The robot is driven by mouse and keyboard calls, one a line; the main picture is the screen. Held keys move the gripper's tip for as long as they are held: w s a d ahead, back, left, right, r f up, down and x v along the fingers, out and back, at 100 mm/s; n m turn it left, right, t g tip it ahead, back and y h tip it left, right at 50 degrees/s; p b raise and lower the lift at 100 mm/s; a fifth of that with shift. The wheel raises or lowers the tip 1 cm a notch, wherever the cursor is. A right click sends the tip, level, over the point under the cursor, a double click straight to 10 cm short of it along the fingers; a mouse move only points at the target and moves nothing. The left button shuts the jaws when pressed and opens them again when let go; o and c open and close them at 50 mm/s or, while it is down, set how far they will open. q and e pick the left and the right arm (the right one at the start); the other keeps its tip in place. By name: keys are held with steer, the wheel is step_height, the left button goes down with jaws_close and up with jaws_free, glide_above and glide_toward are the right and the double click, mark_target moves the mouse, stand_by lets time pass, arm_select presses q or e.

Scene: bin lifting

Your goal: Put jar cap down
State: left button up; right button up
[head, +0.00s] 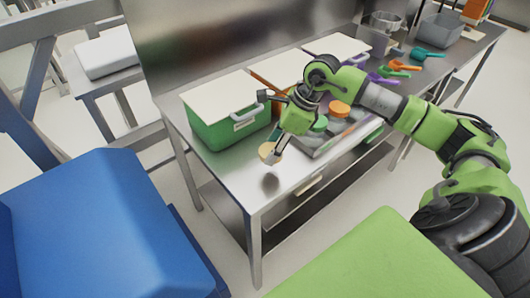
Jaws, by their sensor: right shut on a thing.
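A tan jar cap (265,148) is at the fingertips of my right gripper (272,154). The gripper is shut on it and tilts down over the left front part of the steel table (238,180). A dark reflection or shadow shows on the tabletop below, and the cap appears a little above the surface. The fingers hide part of the cap. My left gripper is not in view.
A green bin (215,135) with a cream lid stands behind the gripper, with an orange and a purple bin beyond. A grey tray (318,149) with orange and green round things lies to the right. Coloured scoops (404,66) lie farther back. The table's left front corner is clear.

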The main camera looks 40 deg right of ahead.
mark_target(268, 148)
steer(key=w+f, duration=0.1)
steer(key=w+a+f, duration=0.1)
steer(key=shift+f+p, duration=0.3)
steer(key=shift+f, duration=0.1)
steer(key=shift+w+a+f+p, duration=0.1)
steer(key=shift+f+p, duration=0.2)
steer(key=shift+f, duration=0.05)
step_height(268, 148, down, 2)
steer(key=shift+f+p, duration=0.15)
steer(key=shift+p, duration=0.5)
steer(key=shift+f+b, duration=0.3)
steer(key=shift+f, duration=0.05)
steer(key=o, duration=0.8)
steer(key=shift+r, duration=0.1)
